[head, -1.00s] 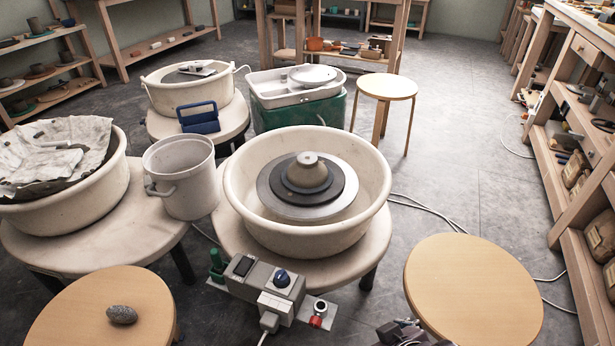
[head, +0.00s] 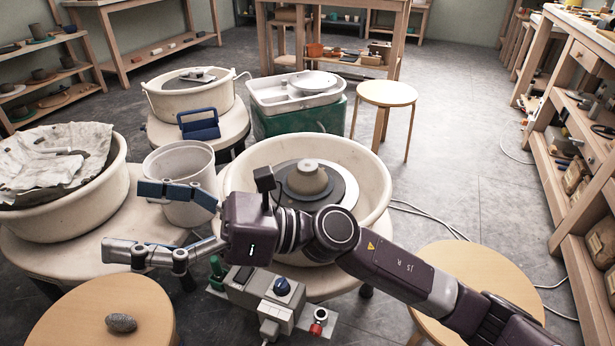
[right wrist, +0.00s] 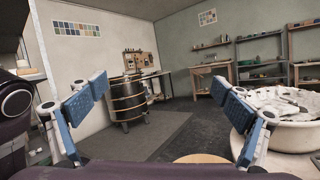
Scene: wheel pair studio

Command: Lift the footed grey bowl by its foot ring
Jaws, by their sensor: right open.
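The footed grey bowl (head: 307,178) sits upside down on the dark wheel head (head: 342,190) inside the cream splash basin (head: 376,192), its foot ring on top. My right gripper (head: 128,219) is open and empty. It points left, in front of and to the left of the bowl, beside the white bucket. In the right wrist view its two blue-padded fingers (right wrist: 165,108) are spread wide with nothing between them. My right arm crosses in front of the basin and hides part of its front rim. My left gripper is not in view.
A white bucket (head: 182,160) stands left of the basin. A cloth-covered basin (head: 72,222) is farther left. A control box (head: 275,294) sits in front of the wheel. A stone (head: 121,322) lies on the left round stool. Open floor (head: 460,190) lies to the right.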

